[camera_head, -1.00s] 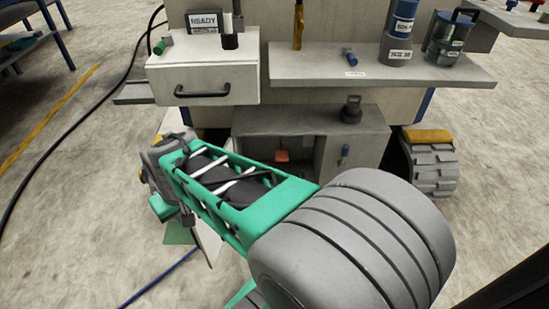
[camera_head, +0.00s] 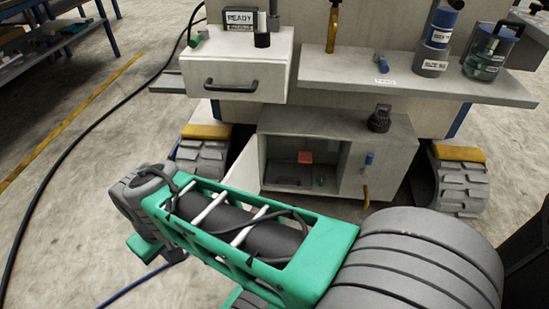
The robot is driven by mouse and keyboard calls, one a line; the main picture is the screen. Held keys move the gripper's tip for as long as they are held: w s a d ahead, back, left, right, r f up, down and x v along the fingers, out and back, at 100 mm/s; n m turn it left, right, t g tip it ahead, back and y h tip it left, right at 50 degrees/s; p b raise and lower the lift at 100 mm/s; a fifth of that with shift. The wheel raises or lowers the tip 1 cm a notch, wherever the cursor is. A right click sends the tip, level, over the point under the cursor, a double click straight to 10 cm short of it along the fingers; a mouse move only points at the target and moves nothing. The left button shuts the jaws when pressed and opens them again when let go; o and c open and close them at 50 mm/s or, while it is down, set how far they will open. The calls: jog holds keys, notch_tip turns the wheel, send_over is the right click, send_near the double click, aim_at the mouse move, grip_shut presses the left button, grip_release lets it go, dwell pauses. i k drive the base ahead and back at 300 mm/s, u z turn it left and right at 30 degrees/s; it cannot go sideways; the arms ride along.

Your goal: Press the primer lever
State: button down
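No part is labelled clearly enough to tell which is the primer lever. An upright brass-coloured handle (camera_head: 333,25) stands at the back of the machine, above the grey shelf. A smaller brass-coloured piece (camera_head: 366,196) hangs at the right of the low cabinet, under a blue knob (camera_head: 369,160). My green and grey arm crosses the foreground, in front of the machine and apart from both pieces. Its far visible end is a grey joint at the left. My gripper's fingers do not show.
The low cabinet (camera_head: 385,145) is open, its white door (camera_head: 244,168) swung out, an orange block (camera_head: 305,157) inside. Above are a drawer (camera_head: 230,85) and a shelf (camera_head: 420,80) with a blue-topped cylinder (camera_head: 440,28) and glass jar (camera_head: 487,52). Tracks flank the cabinet. Open floor lies left.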

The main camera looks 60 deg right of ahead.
aim_at(304, 156)
jog(key=u, duration=2.05)
jog(key=k, duration=0.8)
jog(key=z, duration=1.45)
